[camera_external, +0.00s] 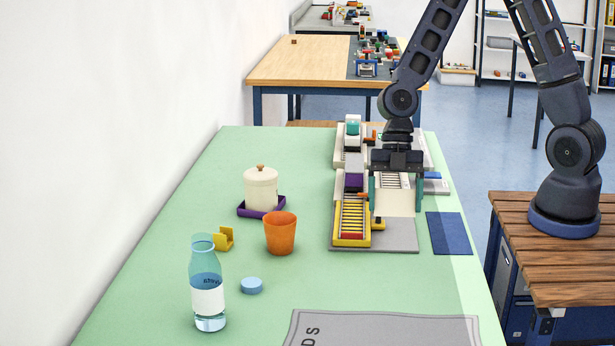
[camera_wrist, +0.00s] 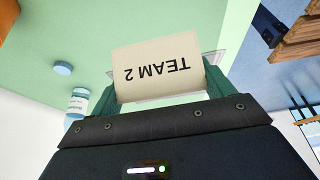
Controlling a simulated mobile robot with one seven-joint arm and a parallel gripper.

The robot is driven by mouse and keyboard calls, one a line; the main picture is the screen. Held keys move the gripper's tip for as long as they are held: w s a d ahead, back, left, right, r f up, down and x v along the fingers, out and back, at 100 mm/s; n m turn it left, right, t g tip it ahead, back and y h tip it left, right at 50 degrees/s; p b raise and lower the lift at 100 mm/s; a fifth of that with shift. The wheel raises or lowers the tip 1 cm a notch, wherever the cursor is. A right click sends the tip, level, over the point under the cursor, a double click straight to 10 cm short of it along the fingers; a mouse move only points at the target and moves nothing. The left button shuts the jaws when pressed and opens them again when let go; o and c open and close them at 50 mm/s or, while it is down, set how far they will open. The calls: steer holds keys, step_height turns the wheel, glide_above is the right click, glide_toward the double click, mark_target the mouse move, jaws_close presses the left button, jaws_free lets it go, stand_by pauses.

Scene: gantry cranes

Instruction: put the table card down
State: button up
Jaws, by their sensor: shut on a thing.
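The table card (camera_external: 394,200) is a cream, folded-looking card, held below my gripper in the external view. In the wrist view the card (camera_wrist: 155,85) shows the words "TEAM 2", upside down. My gripper (camera_external: 391,190) has teal fingers, one at each side edge of the card, and is shut on it. In the wrist view the gripper (camera_wrist: 160,95) has the card between its fingers. The card hangs in front of the model with yellow and purple parts (camera_external: 352,220) and hides part of it. I cannot tell how far its lower edge is above the table.
On the green table (camera_external: 300,290) stand a bottle (camera_external: 208,300), blue lid (camera_external: 251,286), orange cup (camera_external: 281,235), yellow piece (camera_external: 224,238) and cream jar (camera_external: 261,188) on a purple tray. A navy mat (camera_external: 449,233) lies right, a grey printed mat (camera_external: 400,330) in front.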

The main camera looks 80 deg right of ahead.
mark_target(390, 276)
step_height(390, 276, down, 15)
steer(key=shift+r, duration=0.15)
stand_by(0.5)
steer(key=o, duration=0.9)
